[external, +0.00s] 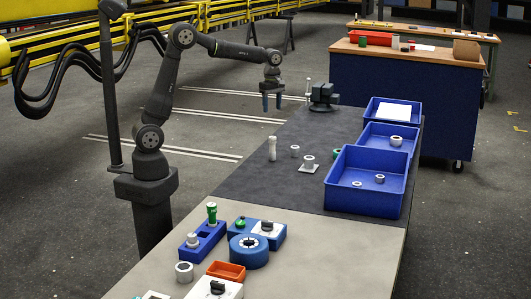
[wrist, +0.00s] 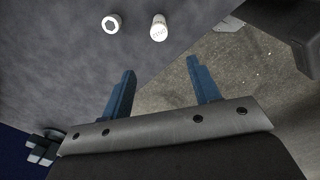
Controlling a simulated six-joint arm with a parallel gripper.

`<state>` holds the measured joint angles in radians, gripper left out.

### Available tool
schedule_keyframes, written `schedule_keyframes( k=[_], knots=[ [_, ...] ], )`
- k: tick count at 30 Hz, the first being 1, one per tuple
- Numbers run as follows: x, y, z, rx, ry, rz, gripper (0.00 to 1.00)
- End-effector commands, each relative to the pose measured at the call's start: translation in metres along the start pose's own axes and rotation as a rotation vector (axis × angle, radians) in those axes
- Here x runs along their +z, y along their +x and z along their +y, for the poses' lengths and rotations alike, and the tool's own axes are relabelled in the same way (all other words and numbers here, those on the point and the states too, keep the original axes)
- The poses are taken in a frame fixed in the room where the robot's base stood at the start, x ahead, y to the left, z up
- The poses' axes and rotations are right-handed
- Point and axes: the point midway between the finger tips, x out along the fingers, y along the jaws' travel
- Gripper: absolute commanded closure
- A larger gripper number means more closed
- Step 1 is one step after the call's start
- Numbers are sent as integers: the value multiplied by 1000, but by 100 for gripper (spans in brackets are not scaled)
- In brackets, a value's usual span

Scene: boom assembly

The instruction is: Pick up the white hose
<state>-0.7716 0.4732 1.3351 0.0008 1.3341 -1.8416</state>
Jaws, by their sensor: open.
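A white upright cylinder (external: 272,148), the only thing I see that could be the white hose, stands on the dark mat near the table's left edge. It also shows in the wrist view (wrist: 159,28), at the top centre, with faint lettering on it. My gripper (external: 271,104) points down with its two blue fingers apart and nothing between them. In the wrist view my gripper (wrist: 161,66) is apart from the cylinder, which lies ahead of the fingertips. The gripper appears to hang above and beyond the table's left edge.
A small white ring (external: 295,151) lies right of the cylinder, with a flanged white part (external: 309,163) nearby. A dark vise (external: 322,95) stands at the table's far end. Blue bins (external: 365,200) line the right side. Several parts occupy the near grey surface.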

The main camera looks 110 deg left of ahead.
Motion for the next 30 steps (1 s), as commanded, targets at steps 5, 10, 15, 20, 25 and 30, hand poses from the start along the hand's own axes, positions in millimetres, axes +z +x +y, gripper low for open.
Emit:
schedule_keyframes(
  k=[5,10,15,20,25,30],
  knots=[
    [1,1,0,0,380,1,44],
    [2,1,0,-1,745,1,44],
    [4,2,0,-2,1110,2,44],
    [5,2,0,-3,1455,2,44],
    [6,3,0,-4,1820,1,44],
    [7,4,0,-5,2185,1,44]
  ],
)
